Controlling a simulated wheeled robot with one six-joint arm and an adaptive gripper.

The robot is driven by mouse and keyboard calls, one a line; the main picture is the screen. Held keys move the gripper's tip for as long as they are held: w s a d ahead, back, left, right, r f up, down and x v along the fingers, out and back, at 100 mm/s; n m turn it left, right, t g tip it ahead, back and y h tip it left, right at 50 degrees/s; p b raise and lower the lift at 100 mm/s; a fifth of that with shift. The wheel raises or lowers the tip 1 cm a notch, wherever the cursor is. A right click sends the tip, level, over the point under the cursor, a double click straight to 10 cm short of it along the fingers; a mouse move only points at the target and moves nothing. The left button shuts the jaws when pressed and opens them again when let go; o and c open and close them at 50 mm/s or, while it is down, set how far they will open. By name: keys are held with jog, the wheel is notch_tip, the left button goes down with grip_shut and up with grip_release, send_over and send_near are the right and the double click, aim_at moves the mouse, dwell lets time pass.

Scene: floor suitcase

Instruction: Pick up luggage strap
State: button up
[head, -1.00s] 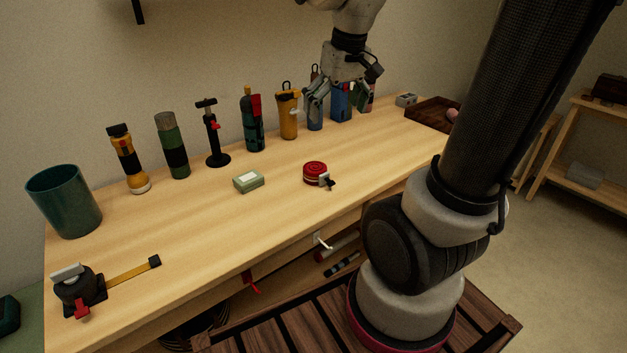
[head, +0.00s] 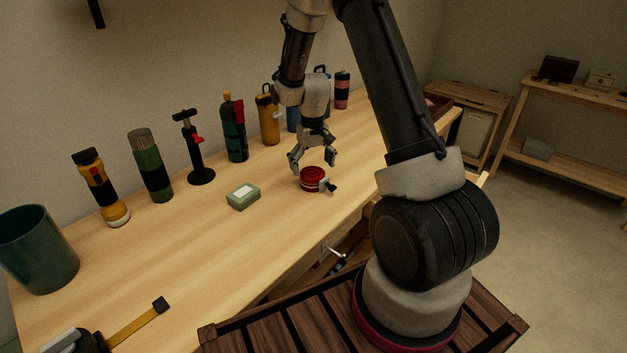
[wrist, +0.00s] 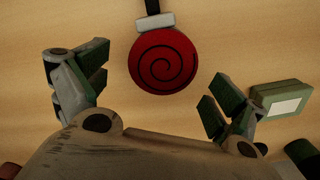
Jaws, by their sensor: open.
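The luggage strap (head: 312,179) is a red roll with a grey and black buckle, lying on the wooden workbench (head: 240,245). In the wrist view the strap (wrist: 163,62) shows its dark spiral, with the buckle toward the top edge. My gripper (head: 312,162) is open and empty, pointing down just above and behind the strap in the head view. In the wrist view my gripper (wrist: 150,90) has its green-padded fingers on either side, with the strap between and slightly beyond them. The fingers appear apart from the strap.
A small green box (head: 243,196) lies left of the strap. A row of bottles and flashlights, including a green bottle (head: 150,165) and a black pump (head: 195,150), stands along the wall. A teal cup (head: 38,250) and tape measure (head: 135,325) are at left.

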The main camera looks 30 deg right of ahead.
aim_at(312, 171)
notch_tip(312, 171, down, 3)
jog(key=shift+s+a+f, duration=0.1)
jog(key=shift+f, duration=0.1)
jog(key=shift+c, duration=0.3)
jog(key=c, duration=1.1)
